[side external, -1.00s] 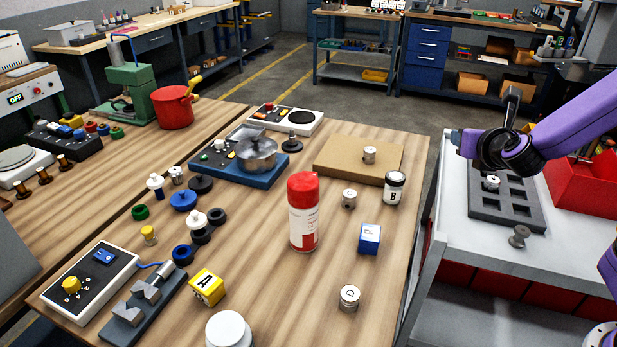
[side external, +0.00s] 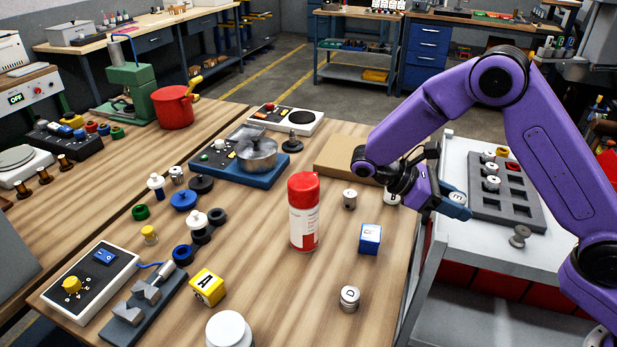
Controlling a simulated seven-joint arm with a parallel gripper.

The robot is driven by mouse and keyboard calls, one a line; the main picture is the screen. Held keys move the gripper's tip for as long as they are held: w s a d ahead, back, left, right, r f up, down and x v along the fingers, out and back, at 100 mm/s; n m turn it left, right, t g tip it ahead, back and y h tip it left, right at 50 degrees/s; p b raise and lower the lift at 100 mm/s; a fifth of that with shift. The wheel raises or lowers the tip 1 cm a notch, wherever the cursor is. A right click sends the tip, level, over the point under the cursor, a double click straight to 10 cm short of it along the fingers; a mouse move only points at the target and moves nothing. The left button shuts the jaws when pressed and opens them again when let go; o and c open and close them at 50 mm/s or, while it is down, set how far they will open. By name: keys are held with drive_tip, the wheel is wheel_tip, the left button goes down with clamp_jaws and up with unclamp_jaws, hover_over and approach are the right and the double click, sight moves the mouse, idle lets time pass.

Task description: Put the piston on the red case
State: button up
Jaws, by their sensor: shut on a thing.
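My gripper (side external: 455,208), with blue fingers, is shut on a small metal piston (side external: 457,197) with a pale lettered top. It is held near the gap between the wooden table and the grey cart, in front of the cart's slotted tray. The fingers cover much of the piston. The red case (side external: 607,165) shows only as a strip at the right edge, mostly hidden behind my arm. The gripper is well to the left of it. Similar metal pieces stand on the table, one marked D (side external: 349,298) and another behind it (side external: 349,199).
The dark slotted tray (side external: 512,205) on the cart holds several pale-topped pieces; a metal knob-shaped part (side external: 520,237) lies beside it. A red-capped spray can (side external: 303,212) and a blue cube (side external: 370,239) stand on the table. My arm partly hides a cardboard-coloured board (side external: 340,160).

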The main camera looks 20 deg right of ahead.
drive_tip(key=w+a+r+m+t+y, duration=0.1)
drive_tip(key=w+a+r+m+y, duration=0.15)
drive_tip(key=a+m+y, duration=0.75)
drive_tip(key=w+a+r+m+t+y, duration=0.1)
drive_tip(key=w+a+m+y, duration=0.4)
drive_tip(key=m+y, duration=0.85)
drive_tip(key=w+d+r+m+t+h, duration=0.1)
drive_tip(key=w+r+m+t+h, duration=0.25)
drive_tip(key=w+m+t, duration=0.4)
drive_tip(key=w+d+r+m+t+h, duration=0.15)
drive_tip(key=w+r+m+t, duration=0.3)
drive_tip(key=m+t, duration=0.55)
drive_tip(key=shift+m+h, duration=0.4)
drive_tip(key=shift+h, duration=0.25)
drive_tip(key=w+a+f, duration=0.1)
drive_tip(key=w+f, duration=0.3)
drive_tip(key=f, duration=0.1)
drive_tip(key=w+a+f, duration=0.1)
drive_tip(key=w+f, duration=0.3)
drive_tip(key=f, duration=0.1)
drive_tip(key=w+a+f, duration=0.2)
drive_tip(key=w+f, duration=0.2)
drive_tip(key=f, duration=0.1)
drive_tip(key=shift+w+f, duration=0.25)
drive_tip(key=shift+f, duration=0.1)
drive_tip(key=shift+w+f, duration=0.15)
drive_tip(key=shift+f, duration=0.8)
drive_tip(key=shift+w+f, duration=0.15)
drive_tip(key=shift+f, duration=0.75)
drive_tip(key=shift+f, duration=0.1)
